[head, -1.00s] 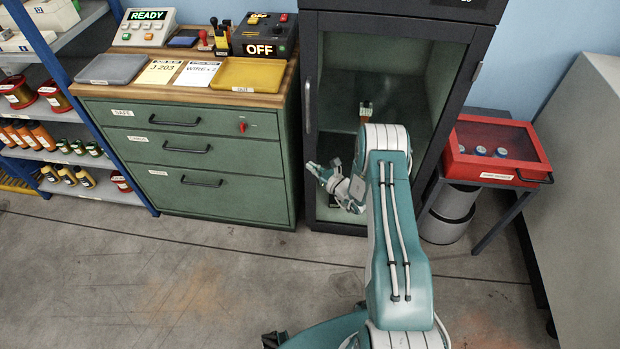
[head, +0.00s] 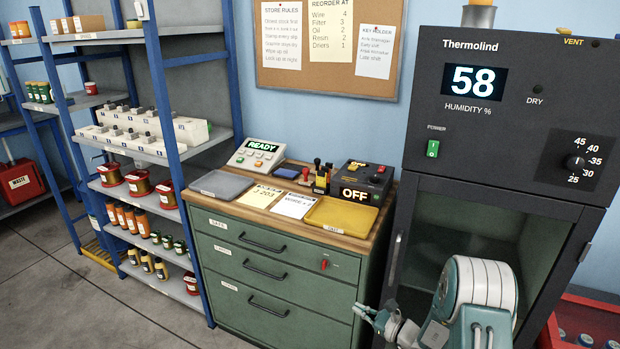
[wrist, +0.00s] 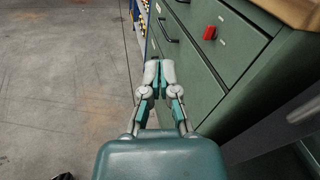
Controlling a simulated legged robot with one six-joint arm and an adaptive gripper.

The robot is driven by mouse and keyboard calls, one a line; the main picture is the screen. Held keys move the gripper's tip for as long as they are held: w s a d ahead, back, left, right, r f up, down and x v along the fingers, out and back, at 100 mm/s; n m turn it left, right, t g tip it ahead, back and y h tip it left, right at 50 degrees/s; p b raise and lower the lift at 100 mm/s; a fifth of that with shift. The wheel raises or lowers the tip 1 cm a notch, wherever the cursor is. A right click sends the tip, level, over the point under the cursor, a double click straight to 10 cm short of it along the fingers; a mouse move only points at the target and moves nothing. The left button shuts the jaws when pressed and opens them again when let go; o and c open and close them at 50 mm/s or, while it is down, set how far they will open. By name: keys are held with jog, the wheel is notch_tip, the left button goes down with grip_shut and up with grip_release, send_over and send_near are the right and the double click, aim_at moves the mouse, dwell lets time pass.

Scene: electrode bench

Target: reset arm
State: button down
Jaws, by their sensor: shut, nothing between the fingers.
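My gripper (wrist: 159,66) is shut and empty in the wrist view, its two fingertips together in front of the green drawer cabinet. In the head view my gripper (head: 366,312) is low at the bottom, left of my bent teal and white arm. It is at the right front corner of the green drawer cabinet (head: 222,284), beside the dark drying cabinet (head: 437,185). My arm hides the lower part of the drying cabinet's front. Whether the fingers touch the drawers cannot be told.
The drying cabinet's display (head: 473,83) reads 58. On the bench are a grey tray (head: 221,184), a yellow tray (head: 341,216), a READY box (head: 257,154) and an OFF box (head: 364,182). Blue shelving (head: 172,150) stands left. A red case (head: 590,318) is lower right.

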jog(key=s+a+r+n+g+h, duration=0.1)
jog(key=s+a+r+n+g, duration=0.35)
jog(key=s+r+n, duration=0.45)
jog(key=s+a+r+n+g+h, duration=0.1)
jog(key=s+a+r+n+g, duration=0.2)
jog(key=s+r+n+g, duration=0.5)
jog(key=s+d+r+n+t+h, duration=0.3)
jog(key=s+d+r+h, duration=0.1)
jog(key=s, duration=0.4)
jog(key=s+d+r+n+t+h, duration=0.3)
jog(key=s+d+r+h, duration=0.2)
jog(key=s, duration=0.4)
jog(key=shift+r+n+t+h, duration=0.4)
jog(key=shift+r+h, duration=0.5)
jog(key=shift+h, duration=0.2)
